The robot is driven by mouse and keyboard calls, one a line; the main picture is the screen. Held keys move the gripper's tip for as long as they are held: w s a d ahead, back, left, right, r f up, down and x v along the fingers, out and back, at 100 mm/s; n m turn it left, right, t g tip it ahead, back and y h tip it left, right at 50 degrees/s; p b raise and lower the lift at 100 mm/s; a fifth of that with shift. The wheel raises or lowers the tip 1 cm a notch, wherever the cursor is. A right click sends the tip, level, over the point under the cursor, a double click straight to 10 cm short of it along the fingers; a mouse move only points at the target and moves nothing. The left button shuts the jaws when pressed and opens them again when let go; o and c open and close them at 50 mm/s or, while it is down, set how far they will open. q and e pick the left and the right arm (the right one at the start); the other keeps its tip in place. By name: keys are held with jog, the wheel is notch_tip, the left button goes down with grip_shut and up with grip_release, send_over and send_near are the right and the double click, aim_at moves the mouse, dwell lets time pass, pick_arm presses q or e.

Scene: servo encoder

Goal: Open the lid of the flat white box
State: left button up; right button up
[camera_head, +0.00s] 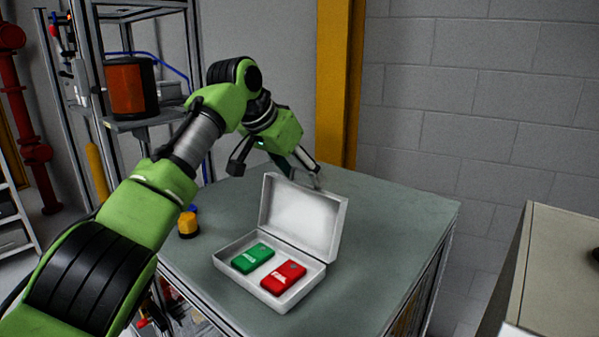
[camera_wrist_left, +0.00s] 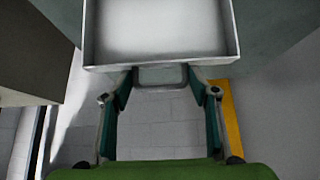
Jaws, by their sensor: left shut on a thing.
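The flat white box (camera_head: 224,262) stands on the grey-green table. Its lid (camera_head: 298,215) is raised steeply at the far side, its inside facing the head camera. A green case (camera_head: 253,257) and a red case (camera_head: 283,277) lie side by side in the box. My left gripper (camera_head: 276,170) is behind the lid's upper edge. In the left wrist view, the lid (camera_wrist_left: 160,35) fills the top, and my left gripper (camera_wrist_left: 160,78) has its fingers either side of a tab-like piece (camera_wrist_left: 160,77) at the lid's edge. The fingers are shut on this piece. My right gripper is out of view.
A yellow-orange round object (camera_head: 187,225) stands at the table's left edge. A metal rack with an orange container (camera_head: 133,88) is at the left. A block wall and a yellow post (camera_head: 338,85) stand behind. The table right of the box (camera_head: 395,230) is clear.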

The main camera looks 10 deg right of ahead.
pick_arm(q)
jog(key=shift+d+r, duration=0.1)
jog(key=shift+r, duration=0.15)
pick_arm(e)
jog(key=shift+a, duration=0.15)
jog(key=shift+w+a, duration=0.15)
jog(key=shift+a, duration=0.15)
pick_arm(q)
jog(key=o, duration=1.3)
jog(key=shift+c, duration=0.2)
jog(key=shift+s, duration=0.1)
jog(key=shift+a, duration=0.2)
jog(key=v, duration=1.2)
jog(key=shift+d, duration=0.15)
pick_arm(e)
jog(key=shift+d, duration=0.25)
